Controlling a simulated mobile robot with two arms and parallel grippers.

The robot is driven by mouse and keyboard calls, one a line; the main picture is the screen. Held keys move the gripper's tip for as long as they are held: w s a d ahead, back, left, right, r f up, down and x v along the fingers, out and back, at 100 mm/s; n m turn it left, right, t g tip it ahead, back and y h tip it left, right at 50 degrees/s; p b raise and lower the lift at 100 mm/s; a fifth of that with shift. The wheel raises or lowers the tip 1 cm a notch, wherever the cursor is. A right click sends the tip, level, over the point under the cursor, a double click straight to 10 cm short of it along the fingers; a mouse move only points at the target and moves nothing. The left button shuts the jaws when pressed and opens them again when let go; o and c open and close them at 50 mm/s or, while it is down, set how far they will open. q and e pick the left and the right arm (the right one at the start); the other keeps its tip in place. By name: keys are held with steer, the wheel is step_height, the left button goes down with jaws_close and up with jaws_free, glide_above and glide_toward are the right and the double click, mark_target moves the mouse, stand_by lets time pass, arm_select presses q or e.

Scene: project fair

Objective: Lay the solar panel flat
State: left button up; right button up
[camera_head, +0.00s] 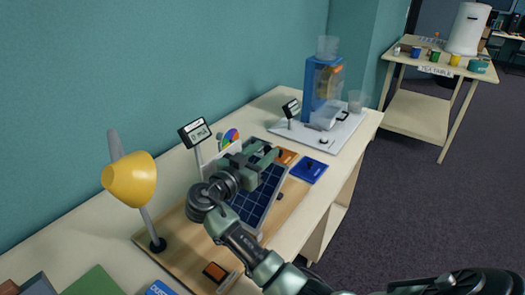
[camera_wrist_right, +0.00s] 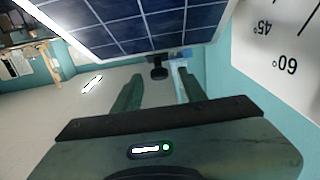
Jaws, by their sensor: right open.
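The solar panel (camera_head: 262,200) is a dark blue gridded plate in a light frame. It stands tilted on a wooden board (camera_head: 172,247) on the table. My right gripper (camera_head: 266,155) is over the panel's upper part, partly covering it. In the right wrist view the panel (camera_wrist_right: 135,25) fills the top, beyond the open, empty fingers (camera_wrist_right: 158,90). A white angle board (camera_wrist_right: 275,40) marked 45° and 60° stands beside it. I cannot tell whether a finger touches the panel. My left gripper is not in view.
A yellow lamp (camera_head: 130,180) leans at the board's left end. A small display (camera_head: 195,132) stands behind the panel. A blue water apparatus (camera_head: 322,90) stands at the table's far end.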

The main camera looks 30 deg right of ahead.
jaws_close()
stand_by(1.3)
